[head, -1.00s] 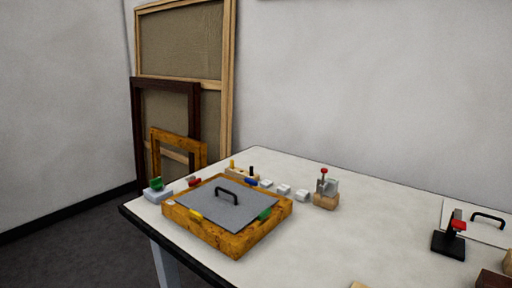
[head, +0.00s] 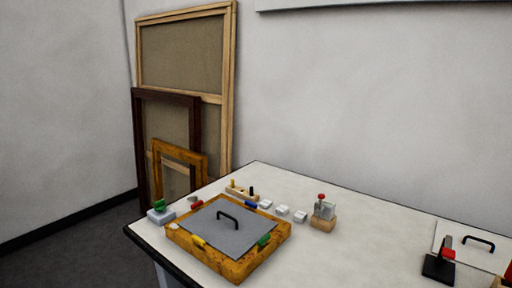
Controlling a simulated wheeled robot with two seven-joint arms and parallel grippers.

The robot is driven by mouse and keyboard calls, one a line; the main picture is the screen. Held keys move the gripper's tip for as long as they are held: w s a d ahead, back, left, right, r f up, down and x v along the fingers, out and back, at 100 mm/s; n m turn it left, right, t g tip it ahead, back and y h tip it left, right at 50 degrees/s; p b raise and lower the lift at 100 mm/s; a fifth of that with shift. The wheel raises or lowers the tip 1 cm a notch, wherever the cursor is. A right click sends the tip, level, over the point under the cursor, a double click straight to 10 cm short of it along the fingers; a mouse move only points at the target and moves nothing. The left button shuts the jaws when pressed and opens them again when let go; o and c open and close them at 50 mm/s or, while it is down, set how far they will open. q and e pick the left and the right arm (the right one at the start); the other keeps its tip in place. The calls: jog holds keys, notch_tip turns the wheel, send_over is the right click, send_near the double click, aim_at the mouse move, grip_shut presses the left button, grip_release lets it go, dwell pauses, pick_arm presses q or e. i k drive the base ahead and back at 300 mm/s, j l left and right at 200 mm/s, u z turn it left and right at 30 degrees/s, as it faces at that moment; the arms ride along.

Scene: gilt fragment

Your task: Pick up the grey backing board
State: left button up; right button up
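The grey backing board (head: 224,236) lies flat in the orange-gold frame (head: 235,268) near the left end of the white table. A black handle (head: 231,216) stands up from the middle of the board. Yellow, green and blue tabs sit around the frame's edges, such as the yellow one (head: 198,241) and the green one (head: 264,240). Neither of my grippers shows in the head view.
White blocks (head: 282,210), a wooden holder (head: 241,191) and a red-topped clamp on a wooden block (head: 323,223) stand behind the frame. At right are a black-and-red tool (head: 439,266) and a white panel with a handle (head: 462,251). The table's middle is clear.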

aim_at(230, 228)
jog(key=i+j+z, duration=0.1)
jog(key=j+z, duration=1)
jog(key=i+l, duration=0.05)
